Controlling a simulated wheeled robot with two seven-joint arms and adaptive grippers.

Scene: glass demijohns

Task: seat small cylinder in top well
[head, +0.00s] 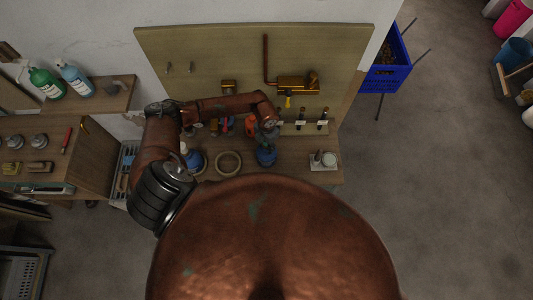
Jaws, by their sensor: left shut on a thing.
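My left arm comes in from the left and reaches over the wooden bench. Its gripper (268,134) points down above a blue rounded object (266,157) on the bench. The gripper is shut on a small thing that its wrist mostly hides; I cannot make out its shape. A pale block (323,163) at the bench's right end bears small round pieces. I cannot tell which of its features are wells or cylinders. My right gripper is out of view.
A pale ring (228,163) and a blue vessel (193,160) stand to the left on the bench. Several small bottles (300,122) stand at the back right, before a tall wooden panel (220,55). A blue crate (385,75) is beyond.

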